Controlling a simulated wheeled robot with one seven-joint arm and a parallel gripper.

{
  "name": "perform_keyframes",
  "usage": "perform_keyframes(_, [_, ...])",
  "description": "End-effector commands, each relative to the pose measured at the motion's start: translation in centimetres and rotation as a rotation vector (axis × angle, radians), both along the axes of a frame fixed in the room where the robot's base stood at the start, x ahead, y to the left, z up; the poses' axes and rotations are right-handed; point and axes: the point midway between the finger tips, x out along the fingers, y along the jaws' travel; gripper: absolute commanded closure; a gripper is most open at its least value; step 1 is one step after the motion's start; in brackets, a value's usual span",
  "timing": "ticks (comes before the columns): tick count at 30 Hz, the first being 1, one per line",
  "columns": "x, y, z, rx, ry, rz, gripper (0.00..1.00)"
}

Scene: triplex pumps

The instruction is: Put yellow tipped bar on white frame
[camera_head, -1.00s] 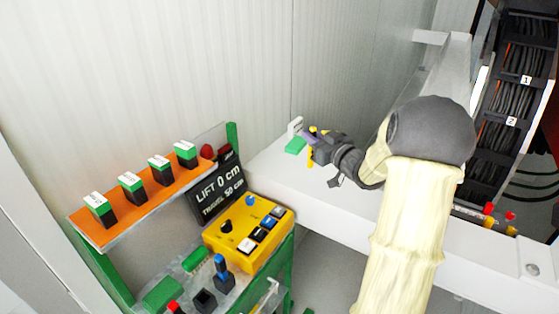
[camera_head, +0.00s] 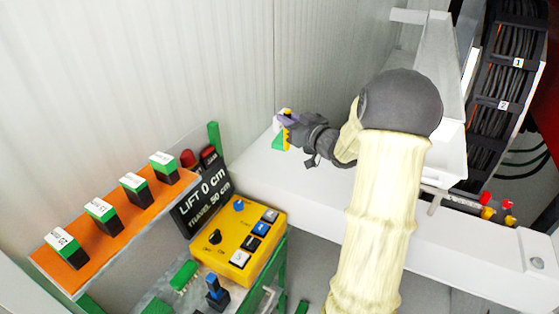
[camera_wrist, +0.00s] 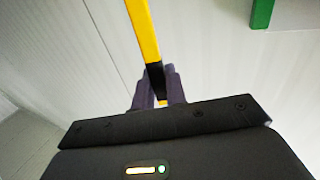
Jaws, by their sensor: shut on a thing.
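My gripper (camera_head: 288,122) is shut on the yellow tipped bar (camera_wrist: 145,32). In the wrist view the bar is yellow with a black section between my fingers (camera_wrist: 157,90), and it runs up out of the picture. In the head view only small yellow parts of the bar (camera_head: 287,111) show at my gripper. The white frame (camera_head: 300,195) is a wide white beam running from the wall to the lower right. My gripper is over its far left end, near the wall. I cannot tell whether the bar touches the frame.
At left are an orange shelf (camera_head: 130,215) with several green switches, a black lift sign (camera_head: 203,198) and a yellow control box (camera_head: 240,237). A cable rack (camera_head: 512,80) and red-yellow fittings (camera_head: 487,205) are at right.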

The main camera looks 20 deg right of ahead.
Motion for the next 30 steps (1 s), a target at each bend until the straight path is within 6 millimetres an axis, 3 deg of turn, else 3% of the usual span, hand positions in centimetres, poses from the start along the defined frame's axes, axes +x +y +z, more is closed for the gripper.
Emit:
perform_keyframes(9, [0.0,0.0,-5.1,0.002,0.001,0.0,1.0])
perform_keyframes(20, [0.0,-0.1,-5.6,0.0,-0.001,-0.002,1.0])
perform_keyframes(30, [0.0,-0.2,-9.1,0.001,0.0,-0.003,1.0])
